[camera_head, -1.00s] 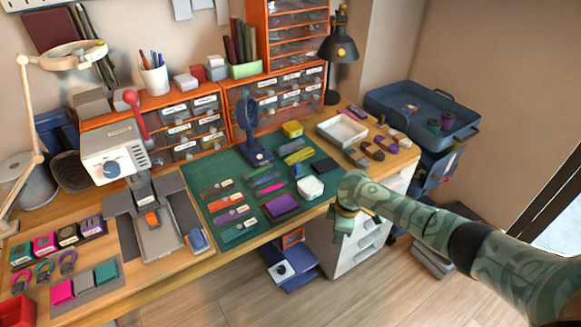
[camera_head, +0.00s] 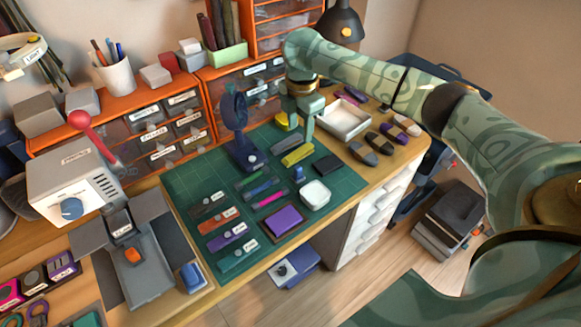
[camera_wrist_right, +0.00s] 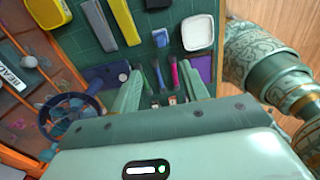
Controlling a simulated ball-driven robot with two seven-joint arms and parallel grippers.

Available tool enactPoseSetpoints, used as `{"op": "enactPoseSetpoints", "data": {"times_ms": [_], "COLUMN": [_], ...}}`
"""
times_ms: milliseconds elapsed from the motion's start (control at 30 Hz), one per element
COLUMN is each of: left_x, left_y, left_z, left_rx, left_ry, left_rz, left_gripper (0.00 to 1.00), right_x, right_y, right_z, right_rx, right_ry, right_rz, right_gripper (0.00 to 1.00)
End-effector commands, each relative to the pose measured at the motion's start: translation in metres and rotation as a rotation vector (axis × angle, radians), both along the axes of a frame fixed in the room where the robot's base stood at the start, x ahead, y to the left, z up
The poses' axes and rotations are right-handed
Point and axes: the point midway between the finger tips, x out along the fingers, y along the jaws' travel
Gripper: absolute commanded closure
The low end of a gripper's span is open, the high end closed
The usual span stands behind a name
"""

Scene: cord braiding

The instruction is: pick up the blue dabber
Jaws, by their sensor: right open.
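A small blue block-like item (camera_head: 298,174), which looks like the blue dabber, stands on the green cutting mat (camera_head: 190,180) between the yellow-green strip and the white dish. It also shows in the right wrist view (camera_wrist_right: 160,38), beyond the fingertips. My right gripper (camera_head: 299,125) is open and empty, pointing down above the back of the mat. Its two fingers (camera_wrist_right: 160,68) are spread in the wrist view, with the blue item apart from them. My left gripper is not in view.
A dark blue stand with a round guard (camera_head: 238,125) rises left of my right gripper. A white tray (camera_head: 343,120) and several dark oval pieces lie to the right. A white dish (camera_head: 315,194) is close to the blue item. Orange drawers (camera_head: 165,130) line the back.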

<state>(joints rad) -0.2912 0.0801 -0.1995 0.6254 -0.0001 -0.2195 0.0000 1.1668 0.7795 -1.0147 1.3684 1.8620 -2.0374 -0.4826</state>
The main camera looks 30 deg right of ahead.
Motion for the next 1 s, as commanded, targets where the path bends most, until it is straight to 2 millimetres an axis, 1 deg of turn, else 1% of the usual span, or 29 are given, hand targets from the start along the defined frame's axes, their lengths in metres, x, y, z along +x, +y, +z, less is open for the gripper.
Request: {"op": "enactPoseSetpoints", "data": {"times_ms": [33, 100, 200, 300, 400, 567, 633, 800, 900, 1000], "left_x": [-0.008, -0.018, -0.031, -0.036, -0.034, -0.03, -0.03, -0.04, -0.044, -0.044], "left_y": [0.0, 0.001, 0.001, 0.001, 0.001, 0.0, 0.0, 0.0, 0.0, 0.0], "left_z": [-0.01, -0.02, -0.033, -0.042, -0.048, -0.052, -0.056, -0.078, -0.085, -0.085], "left_rx": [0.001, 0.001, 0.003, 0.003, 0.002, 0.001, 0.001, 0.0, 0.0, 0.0], "left_ry": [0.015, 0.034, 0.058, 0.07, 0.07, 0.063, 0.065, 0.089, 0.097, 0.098], "left_rz": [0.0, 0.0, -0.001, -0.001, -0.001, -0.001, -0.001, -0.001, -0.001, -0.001], "left_gripper": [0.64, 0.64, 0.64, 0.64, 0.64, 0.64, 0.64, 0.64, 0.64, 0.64], "right_x": [-0.001, -0.001, -0.001, 0.0, 0.0, 0.0, 0.0, 0.001, 0.0, 0.001], "right_y": [0.0, 0.0, 0.0, 0.0, 0.0, 0.001, 0.001, 0.003, 0.003, 0.003], "right_z": [-0.019, -0.04, -0.067, -0.087, -0.099, -0.105, -0.112, -0.144, -0.156, -0.156], "right_rx": [0.0, 0.0, 0.0, 0.0, 0.001, 0.001, 0.001, 0.0, 0.0, 0.0], "right_ry": [0.007, 0.01, 0.011, 0.009, 0.005, 0.002, 0.003, 0.008, 0.006, 0.002], "right_rz": [-0.001, -0.002, -0.002, -0.003, -0.004, -0.004, -0.004, -0.003, -0.002, -0.003], "right_gripper": [0.55, 0.55, 0.55, 0.55, 0.55, 0.55, 0.55, 0.55, 0.55, 0.55]}}
